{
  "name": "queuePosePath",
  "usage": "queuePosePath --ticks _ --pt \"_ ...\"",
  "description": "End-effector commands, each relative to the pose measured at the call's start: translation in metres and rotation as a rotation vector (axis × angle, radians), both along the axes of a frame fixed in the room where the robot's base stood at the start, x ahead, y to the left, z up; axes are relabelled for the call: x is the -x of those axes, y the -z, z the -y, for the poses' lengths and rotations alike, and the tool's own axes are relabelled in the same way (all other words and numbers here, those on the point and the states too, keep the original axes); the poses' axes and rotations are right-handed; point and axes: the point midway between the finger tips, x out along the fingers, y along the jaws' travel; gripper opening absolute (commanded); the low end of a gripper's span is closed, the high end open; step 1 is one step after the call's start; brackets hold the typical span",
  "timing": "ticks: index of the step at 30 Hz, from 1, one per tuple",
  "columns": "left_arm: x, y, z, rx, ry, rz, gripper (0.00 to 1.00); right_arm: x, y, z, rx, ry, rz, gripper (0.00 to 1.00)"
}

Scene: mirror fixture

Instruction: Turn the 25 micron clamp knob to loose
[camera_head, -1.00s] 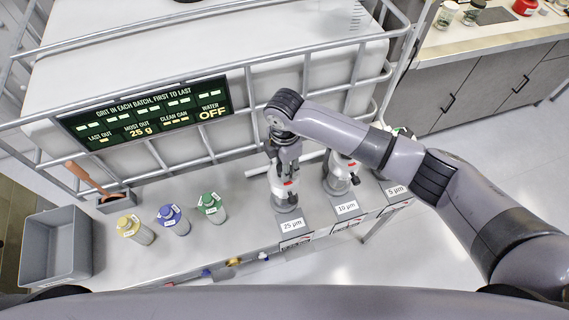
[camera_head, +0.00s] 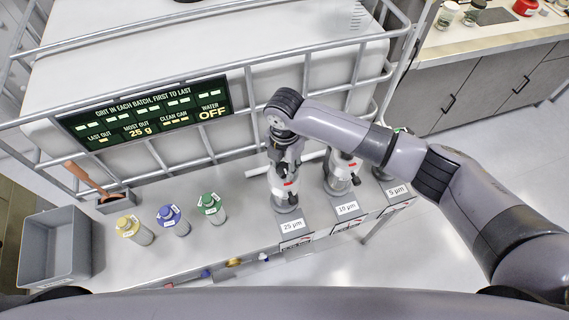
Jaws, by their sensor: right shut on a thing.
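The 25 µm unit (camera_head: 284,198) stands upright on the grey bench behind its "25 µm" label (camera_head: 292,226). It has a silver body with a red mark and a dark part low on its front. My right gripper (camera_head: 284,168) points down at the top of this unit and is shut on its clamp knob, which the fingers and wrist largely hide. Which way the knob is turned cannot be seen. My left gripper is not in view.
The 10 µm unit (camera_head: 340,178) stands close on the right, with the 5 µm label (camera_head: 396,190) beyond it, partly behind my right arm. Yellow (camera_head: 135,230), blue (camera_head: 173,219) and green (camera_head: 212,207) capped bottles and a grey bin (camera_head: 55,248) are left. The display reads water OFF.

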Motion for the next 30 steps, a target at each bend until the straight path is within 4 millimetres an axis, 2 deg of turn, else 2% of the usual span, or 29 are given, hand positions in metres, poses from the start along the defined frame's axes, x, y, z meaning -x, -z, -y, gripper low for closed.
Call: queuePosePath --ticks 7,8,16,26,30 --pt "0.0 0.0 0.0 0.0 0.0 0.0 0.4 -0.001 -0.001 0.0 0.0 -0.003 0.003 0.05" --pt "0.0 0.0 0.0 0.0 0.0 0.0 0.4 -0.001 -0.001 0.0 0.0 -0.003 0.003 0.35" --pt "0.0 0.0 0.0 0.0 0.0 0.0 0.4 0.0 0.0 0.0 0.0 -0.002 0.001 0.53" --pt "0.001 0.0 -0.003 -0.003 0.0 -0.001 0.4 0.0 -0.002 0.0 -0.001 -0.001 0.001 0.53" --pt "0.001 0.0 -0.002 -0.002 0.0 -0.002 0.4 0.0 -0.017 -0.001 -0.002 -0.002 0.002 0.53"
